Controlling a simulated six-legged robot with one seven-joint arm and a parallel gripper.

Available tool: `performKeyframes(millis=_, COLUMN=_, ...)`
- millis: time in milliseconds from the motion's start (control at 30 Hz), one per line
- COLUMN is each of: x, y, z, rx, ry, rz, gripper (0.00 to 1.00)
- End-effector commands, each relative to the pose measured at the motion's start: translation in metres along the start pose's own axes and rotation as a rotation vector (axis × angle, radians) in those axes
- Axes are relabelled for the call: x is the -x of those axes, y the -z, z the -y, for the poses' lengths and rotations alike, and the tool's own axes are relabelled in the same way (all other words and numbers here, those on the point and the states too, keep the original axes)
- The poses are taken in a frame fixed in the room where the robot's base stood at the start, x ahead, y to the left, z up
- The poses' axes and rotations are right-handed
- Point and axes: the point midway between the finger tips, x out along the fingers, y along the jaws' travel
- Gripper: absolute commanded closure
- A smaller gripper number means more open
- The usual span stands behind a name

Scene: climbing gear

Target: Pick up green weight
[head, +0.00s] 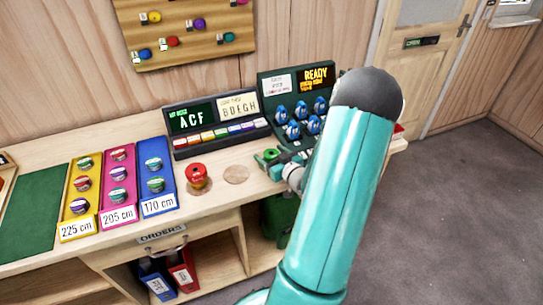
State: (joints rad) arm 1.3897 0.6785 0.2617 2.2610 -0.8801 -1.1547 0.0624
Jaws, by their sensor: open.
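A small green round piece (268,157), which looks like the green weight, sits on the wooden counter just in front of the dark green console. My gripper (278,168) is beside it, at its lower right, with its jaws open. My large teal arm link stands in front and hides most of my gripper, so I cannot tell whether a finger touches the piece.
A console with blue knobs (303,112) and a button panel (215,125) stand behind. Yellow (80,228), pink (118,216) and blue boards (158,204) lie left.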

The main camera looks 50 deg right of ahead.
Motion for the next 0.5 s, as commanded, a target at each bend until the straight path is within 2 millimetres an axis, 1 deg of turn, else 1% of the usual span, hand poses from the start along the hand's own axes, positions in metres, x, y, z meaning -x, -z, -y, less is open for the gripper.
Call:
performKeyframes(millis=67, x=0.0002, y=0.0001, z=0.0001, rx=0.000, ry=0.000, rz=0.000, gripper=0.26)
performKeyframes(millis=167, x=0.0003, y=0.0001, z=0.0001, rx=0.000, ry=0.000, rz=0.000, gripper=0.44)
performKeyframes(millis=300, x=0.0005, y=0.0001, z=0.0001, rx=0.000, ry=0.000, rz=0.000, gripper=0.71)
performKeyframes(millis=367, x=0.0005, y=0.0002, z=0.0001, rx=0.000, ry=0.000, rz=0.000, gripper=0.83)
performKeyframes(millis=500, x=0.0004, y=0.0007, z=0.0000, rx=0.001, ry=0.000, rz=-0.002, gripper=0.83)
